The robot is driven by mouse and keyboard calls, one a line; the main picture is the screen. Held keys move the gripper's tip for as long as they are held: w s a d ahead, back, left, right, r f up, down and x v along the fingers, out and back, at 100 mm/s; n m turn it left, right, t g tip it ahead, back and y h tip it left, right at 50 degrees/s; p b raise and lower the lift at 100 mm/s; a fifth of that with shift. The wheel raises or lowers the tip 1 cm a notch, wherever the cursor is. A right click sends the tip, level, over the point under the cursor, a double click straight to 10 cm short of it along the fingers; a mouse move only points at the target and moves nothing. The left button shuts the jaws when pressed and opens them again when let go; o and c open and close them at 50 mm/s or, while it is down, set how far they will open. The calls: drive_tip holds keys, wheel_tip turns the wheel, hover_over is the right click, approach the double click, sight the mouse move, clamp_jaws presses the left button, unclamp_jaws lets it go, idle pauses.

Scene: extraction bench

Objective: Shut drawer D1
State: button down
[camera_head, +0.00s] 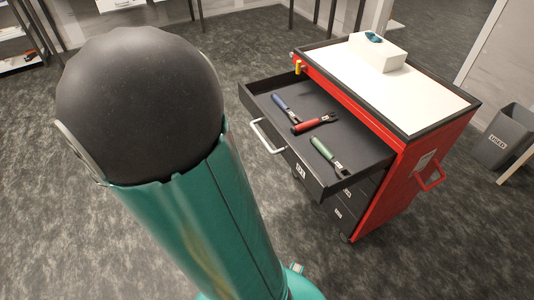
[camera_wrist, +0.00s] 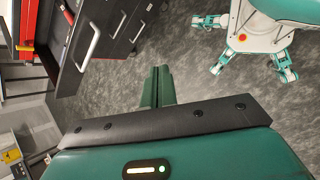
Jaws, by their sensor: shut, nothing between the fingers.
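The top drawer (camera_head: 262,137), which I take to be D1, is pulled far out of the red cabinet (camera_head: 400,185). Its front is dark grey with a pale bar handle, and the small label is hard to read. A blue-handled tool (camera_head: 285,108), a red-handled tool (camera_head: 310,124) and a green-handled tool (camera_head: 325,154) lie in it. In the wrist view, a dark drawer front with a pale handle (camera_wrist: 84,47) shows at upper left. My gripper (camera_wrist: 157,72) is shut and empty, in clear air right of that handle. It is not visible in the head view.
Lower drawers (camera_head: 345,218) under the open one look shut. A white box (camera_head: 377,52) with a small teal item stands on the cabinet's white top. A grey bin (camera_head: 507,138) stands at right. Bare carpet (camera_head: 330,265) lies in front of the cabinet.

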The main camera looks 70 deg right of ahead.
sight(355, 143)
drive_tip(key=s+d+f+n+g+h, duration=0.3)
drive_tip(key=s+d+f+n+h, duration=0.1)
drive_tip(key=d+f, duration=0.35)
drive_tip(key=s+d+f+n+g+h, duration=0.35)
drive_tip(key=d+f, duration=0.25)
drive_tip(key=d, duration=0.3)
drive_tip(key=shift+n, duration=0.25)
drive_tip(key=x, duration=1.4)
drive_tip(key=shift+s, duration=0.35)
drive_tip(key=shift+d, duration=0.1)
drive_tip(key=x, duration=2.9)
drive_tip(key=shift+s+d+r, duration=0.1)
drive_tip(key=shift+d+r, duration=0.1)
drive_tip(key=shift+d, duration=0.25)
drive_tip(key=shift+s+d+r, duration=0.15)
drive_tip(key=shift+s+d, duration=0.1)
drive_tip(key=shift+s+d+r, duration=0.1)
drive_tip(key=shift+s, duration=0.05)
